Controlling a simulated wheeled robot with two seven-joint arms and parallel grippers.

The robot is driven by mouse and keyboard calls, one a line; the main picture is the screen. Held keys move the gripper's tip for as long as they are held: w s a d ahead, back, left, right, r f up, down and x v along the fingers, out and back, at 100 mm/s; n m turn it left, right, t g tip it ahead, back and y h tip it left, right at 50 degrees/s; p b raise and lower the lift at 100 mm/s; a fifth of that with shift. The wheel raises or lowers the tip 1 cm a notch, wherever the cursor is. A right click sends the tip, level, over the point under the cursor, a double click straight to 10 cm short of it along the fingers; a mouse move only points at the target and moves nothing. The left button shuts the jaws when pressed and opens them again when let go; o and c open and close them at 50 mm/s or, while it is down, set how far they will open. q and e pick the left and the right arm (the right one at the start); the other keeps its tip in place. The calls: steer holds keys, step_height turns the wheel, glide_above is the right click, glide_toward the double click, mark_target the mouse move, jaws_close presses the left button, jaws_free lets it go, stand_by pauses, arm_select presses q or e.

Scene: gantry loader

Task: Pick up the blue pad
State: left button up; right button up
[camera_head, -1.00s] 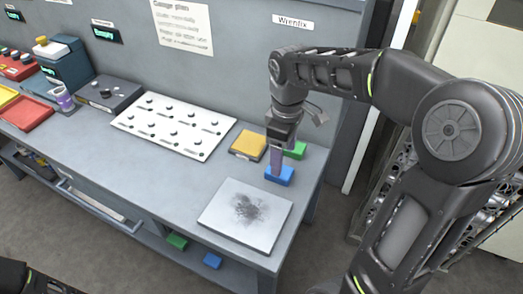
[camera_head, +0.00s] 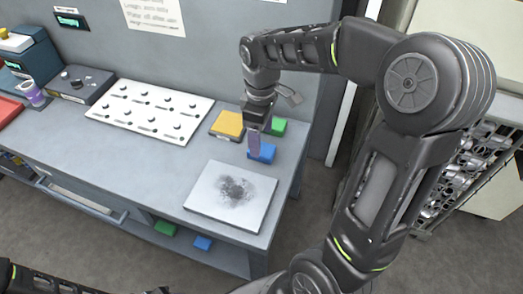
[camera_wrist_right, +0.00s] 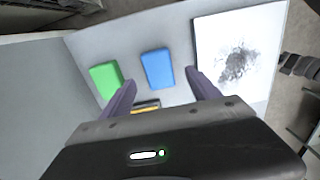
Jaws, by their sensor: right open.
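The blue pad (camera_head: 262,152) lies on the grey bench near its right end, in front of a green pad (camera_head: 278,127) and to the right of a yellow pad (camera_head: 228,125). My right gripper (camera_head: 254,145) points down at the blue pad in the head view, its fingers overlapping the pad's left part. In the right wrist view the gripper (camera_wrist_right: 162,84) is open and empty, and the blue pad (camera_wrist_right: 157,68) shows beyond and between the fingertips, with no finger visibly closed on it. Part of my left arm shows at the lower left; its gripper is not seen.
A white plate with a dark smudge (camera_head: 205,195) lies in front of the blue pad. A white panel with several knobs (camera_head: 105,112) lies to the left. Another green pad (camera_head: 165,228) and blue pad (camera_head: 203,243) are on the shelf below. A wall stands behind the bench.

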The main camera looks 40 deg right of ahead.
mark_target(262, 152)
step_height(262, 152, down, 5)
steer(key=shift+d+f+p, duration=0.1)
steer(key=shift+f+p, duration=0.05)
steer(key=shift+p, duration=0.3)
steer(key=shift+c, duration=0.3)
steer(key=c, duration=1.4)
